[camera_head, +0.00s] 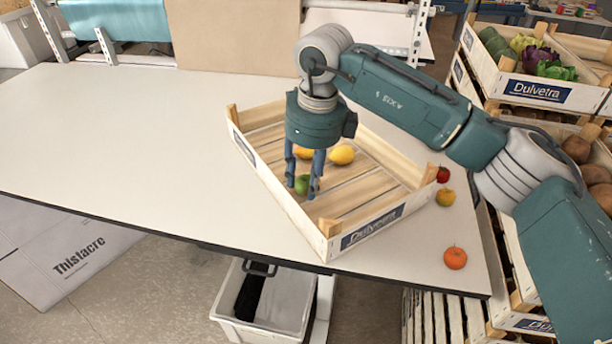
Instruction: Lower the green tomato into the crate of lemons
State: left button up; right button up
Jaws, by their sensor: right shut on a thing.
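The green tomato (301,185) is between the fingers of my right gripper (303,188), which is shut on it. The gripper points down over the wooden crate (375,221) on the white table. The tomato shows inside the crate's outline, near its front left side; I cannot tell whether it touches the crate floor. Two lemons show in the crate behind the gripper: one lemon (342,154) to the right, and another lemon (302,153) partly hidden by the fingers. My left gripper is not in view.
A red tomato (442,174), a yellow fruit (445,197) and an orange fruit (455,258) lie on the table (120,150) right of the crate. The table's left part is clear. Stacked vegetable crates (540,92) stand at the right. A white bin (262,318) is below the front edge.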

jog(key=shift+f+b, duration=1)
jog(key=shift+f, duration=0.45)
jog(key=o, duration=1.1)
jog(key=shift+o, duration=0.2)
